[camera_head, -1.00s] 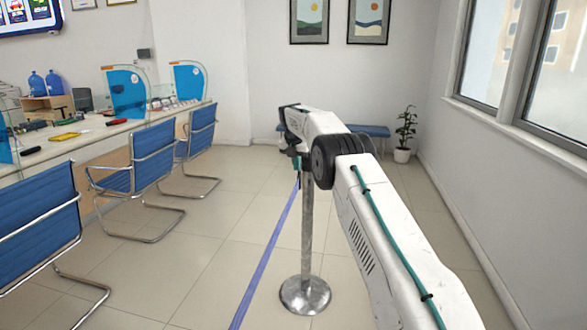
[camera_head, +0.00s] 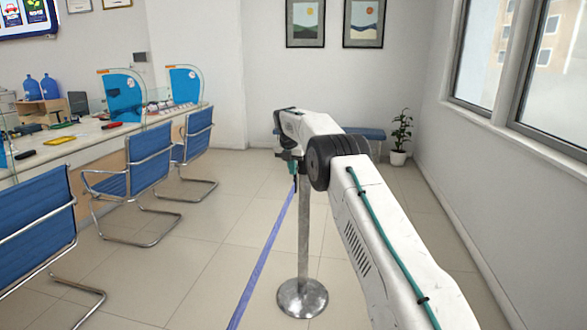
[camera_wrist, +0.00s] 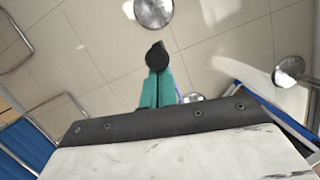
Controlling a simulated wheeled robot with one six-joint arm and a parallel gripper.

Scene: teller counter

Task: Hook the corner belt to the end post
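The corner belt (camera_head: 264,260) is a blue strap running from beside my gripper (camera_head: 294,170) down to the bottom edge, left of the post. A metal post (camera_head: 303,235) with a round base stands upright just beyond and below my gripper; its top is hidden by my arm. I cannot tell whether it is the end post. In the wrist view, my gripper's teal fingers (camera_wrist: 158,84) are close together at a dark round piece (camera_wrist: 158,57), which looks like the belt's end clip. Whether it touches a post is unclear.
Blue chairs (camera_head: 133,172) line the counter (camera_head: 85,140) at left. A bench (camera_head: 365,133) and plant (camera_head: 400,135) stand at the back. Floor between is clear.

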